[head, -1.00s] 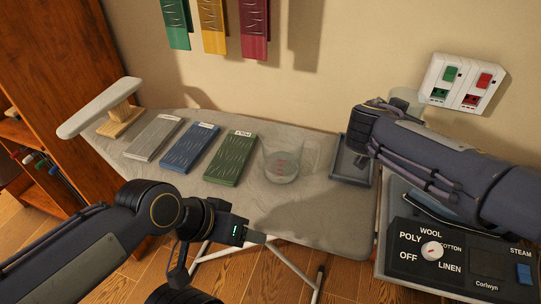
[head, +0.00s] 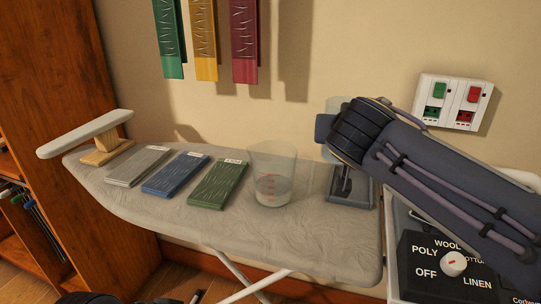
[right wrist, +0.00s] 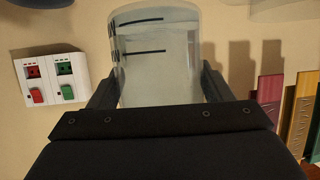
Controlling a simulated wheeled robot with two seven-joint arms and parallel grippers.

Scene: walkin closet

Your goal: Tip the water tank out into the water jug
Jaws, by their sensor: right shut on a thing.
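The water jug (head: 272,178), a clear beaker-like vessel with red marks, stands upright on the ironing board. It has some liquid low inside. My right gripper (right wrist: 160,92) is shut on the water tank (right wrist: 158,70), a clear cylinder with black level lines and pale contents. In the head view the tank (head: 336,104) is mostly hidden behind my right gripper, to the right of the jug and higher than it, apart from it. I cannot tell its exact tilt. Only dark slivers of my left arm show at the bottom edge; its gripper is not visible.
The ironing board (head: 330,250) carries grey (head: 138,166), blue (head: 175,174) and green (head: 218,184) slabs left of the jug. A dark tray (head: 350,192) sits at its right end. The steam station (head: 440,268) is at right, beneath my right arm.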

